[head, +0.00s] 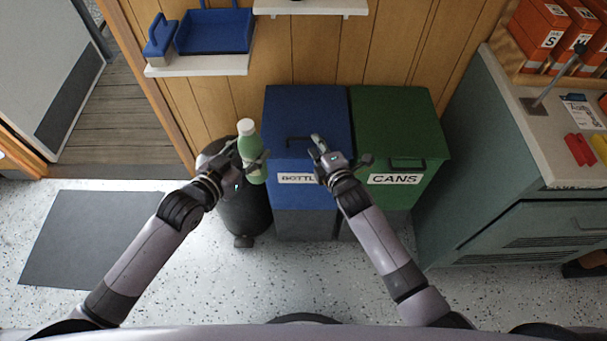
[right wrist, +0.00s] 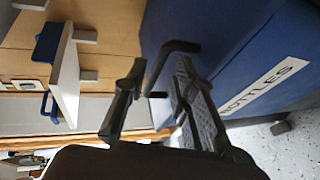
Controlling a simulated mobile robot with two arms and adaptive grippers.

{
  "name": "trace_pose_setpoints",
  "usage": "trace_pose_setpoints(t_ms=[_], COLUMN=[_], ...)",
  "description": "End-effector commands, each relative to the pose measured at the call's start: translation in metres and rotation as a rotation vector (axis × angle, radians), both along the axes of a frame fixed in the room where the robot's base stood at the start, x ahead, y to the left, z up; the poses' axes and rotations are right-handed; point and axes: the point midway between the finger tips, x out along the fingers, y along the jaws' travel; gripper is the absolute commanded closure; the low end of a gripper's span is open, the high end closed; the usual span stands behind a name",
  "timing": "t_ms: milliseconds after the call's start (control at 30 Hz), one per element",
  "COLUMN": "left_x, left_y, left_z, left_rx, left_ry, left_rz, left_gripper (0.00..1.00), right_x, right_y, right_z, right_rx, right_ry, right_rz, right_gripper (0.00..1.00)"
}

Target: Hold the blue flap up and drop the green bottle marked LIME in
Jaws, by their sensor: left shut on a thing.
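The green bottle (head: 251,150) has a white cap and is upright in my left gripper (head: 252,165), left of the blue bin. Its marking cannot be read. The blue flap (head: 306,108) lies closed on top of the bin labelled BOTTLES (head: 296,178). The flap has a black bar handle (head: 291,141). My right gripper (head: 318,143) is over the front of the flap, at the handle's right end. In the right wrist view its fingers (right wrist: 158,98) are apart, and the handle (right wrist: 172,47) shows between and beyond them. I cannot tell whether they touch it.
A green bin labelled CANS (head: 396,120) stands against the blue one's right side. A black rounded container (head: 246,212) stands below the bottle. A grey cabinet (head: 500,130) is at the right. A wall shelf (head: 200,66) holds a blue dustpan (head: 215,32).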

Motion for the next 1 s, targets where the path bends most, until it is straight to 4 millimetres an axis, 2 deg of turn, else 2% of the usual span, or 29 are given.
trace_pose_setpoints(t_ms=[500,933,1000], left_x=[0.0,0.0,0.0], left_y=[0.0,0.0,0.0], left_z=[0.0,0.0,0.0], left_rx=[0.0,0.0,0.0], left_ry=[0.0,0.0,0.0], left_rz=[0.0,0.0,0.0], left_gripper=[0.76,0.76,0.76], right_x=[0.033,0.036,0.036], right_y=[0.011,0.012,0.012], right_z=[-0.01,-0.011,-0.011], right_rx=[-0.001,-0.001,-0.001], right_ry=[-0.001,0.0,0.0], right_rz=[-0.001,-0.001,-0.001], right_gripper=[0.75,0.75,0.78])
